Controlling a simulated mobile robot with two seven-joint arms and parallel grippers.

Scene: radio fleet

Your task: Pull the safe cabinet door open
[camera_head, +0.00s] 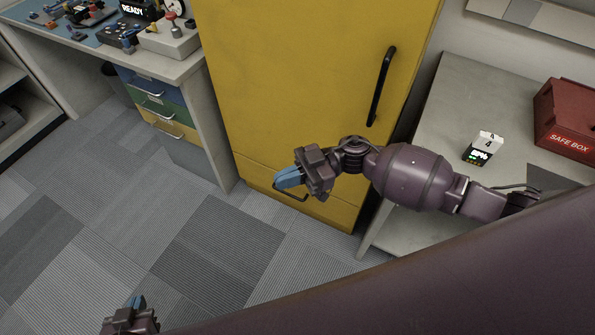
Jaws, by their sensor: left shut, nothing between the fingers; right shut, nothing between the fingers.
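The yellow cabinet (300,75) stands in the middle of the view, and its tall door looks closed. A black vertical handle (381,86) is on the door's right side. A lower yellow panel has a dark handle (290,197), partly hidden behind my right gripper. My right gripper (287,179) has blue fingertips, is shut and empty, and shows in front of the cabinet's lower part, left of and below the black handle. My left gripper (137,302) is low at the bottom left over the floor, shut and empty, and partly cut off by the frame.
A grey table (440,125) at the right holds a red box (570,115) marked SAFE BOX and a small device (483,149). A workbench (185,66) with tools and coloured drawers (155,105) stands at the left. The carpeted floor (150,200) before the cabinet is clear.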

